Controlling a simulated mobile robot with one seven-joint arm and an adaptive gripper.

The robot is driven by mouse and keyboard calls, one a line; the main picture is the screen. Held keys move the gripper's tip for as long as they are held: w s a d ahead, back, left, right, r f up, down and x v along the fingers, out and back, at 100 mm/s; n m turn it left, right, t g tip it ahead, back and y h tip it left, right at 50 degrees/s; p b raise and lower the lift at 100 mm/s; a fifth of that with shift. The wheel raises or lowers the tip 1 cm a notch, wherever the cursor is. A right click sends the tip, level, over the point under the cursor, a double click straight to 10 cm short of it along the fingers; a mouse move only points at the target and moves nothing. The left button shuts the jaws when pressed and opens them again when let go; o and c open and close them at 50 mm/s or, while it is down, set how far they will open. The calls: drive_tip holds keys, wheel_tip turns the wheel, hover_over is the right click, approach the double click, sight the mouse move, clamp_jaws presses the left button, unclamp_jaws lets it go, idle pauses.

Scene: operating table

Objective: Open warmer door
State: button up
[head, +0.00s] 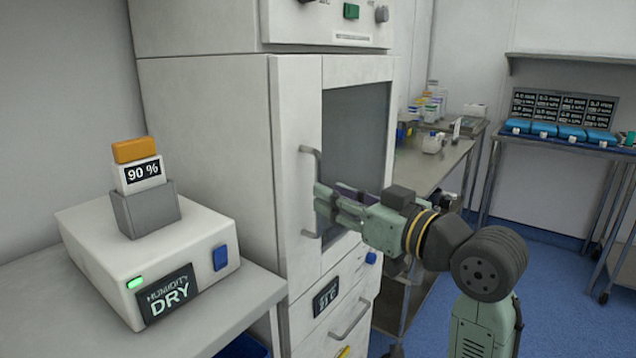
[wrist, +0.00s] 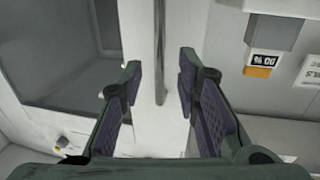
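The warmer (head: 205,140) is a tall pale cabinet, and its door (head: 296,130) with a dark glass window (head: 352,130) looks shut. A vertical grey bar handle (head: 304,192) is on the left part of the door; it also shows in the wrist view (wrist: 160,50). My gripper (head: 325,205) is at the handle's height, right in front of the door. In the wrist view my gripper (wrist: 160,68) is open, with the bar in line with the gap between its two fingers. A gap shows on each side of the bar. Whether the fingertips reach past the bar is hard to tell.
A white box (head: 95,245) with a "HUMIDITY DRY" label and a 90 % display (head: 140,174) stands on a bench left of the warmer. A drawer handle (head: 350,318) sits below the door. A steel counter (head: 430,165) with bottles stands to the right.

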sight(319, 229)
drive_tip(key=shift+p+x, duration=0.35)
drive_tip(key=shift+x, duration=2)
clamp_jaws()
